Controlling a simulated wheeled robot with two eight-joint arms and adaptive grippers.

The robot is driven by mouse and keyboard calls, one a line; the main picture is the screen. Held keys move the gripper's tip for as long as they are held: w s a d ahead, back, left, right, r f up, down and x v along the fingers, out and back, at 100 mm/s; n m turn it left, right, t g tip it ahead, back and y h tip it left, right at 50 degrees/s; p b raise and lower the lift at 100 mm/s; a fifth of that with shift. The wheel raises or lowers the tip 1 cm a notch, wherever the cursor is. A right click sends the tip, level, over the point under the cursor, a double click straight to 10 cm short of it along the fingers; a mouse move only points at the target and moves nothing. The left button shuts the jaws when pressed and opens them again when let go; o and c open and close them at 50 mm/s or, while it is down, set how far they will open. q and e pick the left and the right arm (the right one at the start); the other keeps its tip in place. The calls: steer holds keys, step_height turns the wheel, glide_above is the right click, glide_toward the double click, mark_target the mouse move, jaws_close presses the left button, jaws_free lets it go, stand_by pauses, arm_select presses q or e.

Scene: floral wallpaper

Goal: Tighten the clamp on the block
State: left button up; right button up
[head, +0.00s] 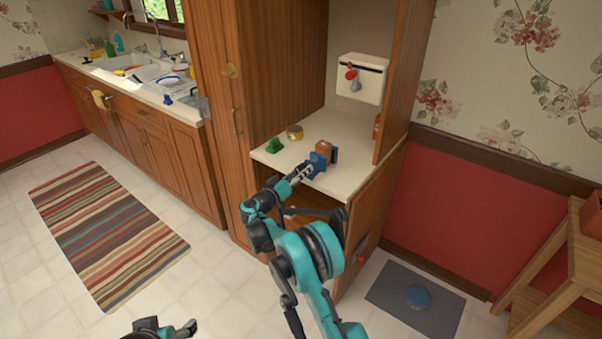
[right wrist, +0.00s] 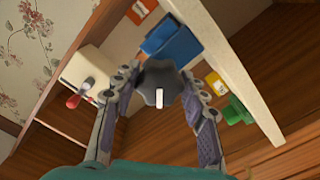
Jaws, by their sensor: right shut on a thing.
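The blue clamp (head: 317,164) stands at the front edge of the cupboard's cream shelf, with the brown block (head: 325,147) at its jaws. In the right wrist view the clamp's blue body (right wrist: 172,42) is behind a dark lobed knob (right wrist: 157,84). My right gripper (head: 307,171) reaches up to the clamp from the front. In the right wrist view its fingers (right wrist: 160,90) are shut on the knob, one on each side. My left gripper (head: 166,330) shows only partly at the bottom edge of the head view, low and far from the clamp.
A white box with a red handle (head: 358,78) is on the back wall. An open cupboard door (head: 405,75) bounds the right side.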

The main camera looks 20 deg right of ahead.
steer(key=shift+m, duration=0.5)
steer(key=o, duration=1.2)
steer(key=shift+c, duration=0.2)
steer(key=v, duration=1.2)
